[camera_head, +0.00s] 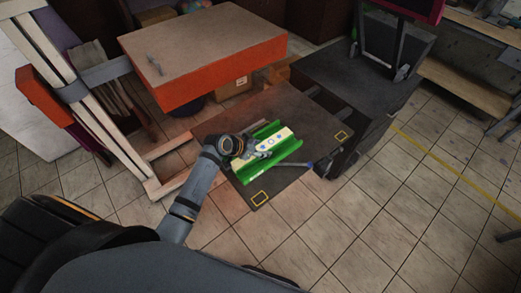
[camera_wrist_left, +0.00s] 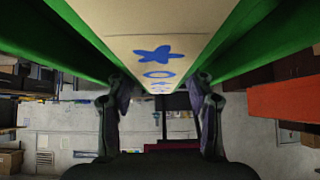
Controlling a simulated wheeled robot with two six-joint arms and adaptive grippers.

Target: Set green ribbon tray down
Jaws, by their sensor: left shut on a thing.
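The green ribbon tray (camera_head: 262,176) has raised green side walls and a cream strip (camera_head: 272,142) with blue marks along its middle. It is over the dark table (camera_head: 312,190) in the head view; I cannot tell whether it touches the top. My left gripper (camera_head: 238,147) is at the tray's left end, shut on it. In the left wrist view, the tray's green sides (camera_wrist_left: 255,45) and cream strip (camera_wrist_left: 155,30) fill the top. My left gripper's two fingers (camera_wrist_left: 160,95) stand apart just below the tray. My right gripper is not in view.
A black cabinet (camera_head: 365,75) is at the back right. The dark table's right part is clear.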

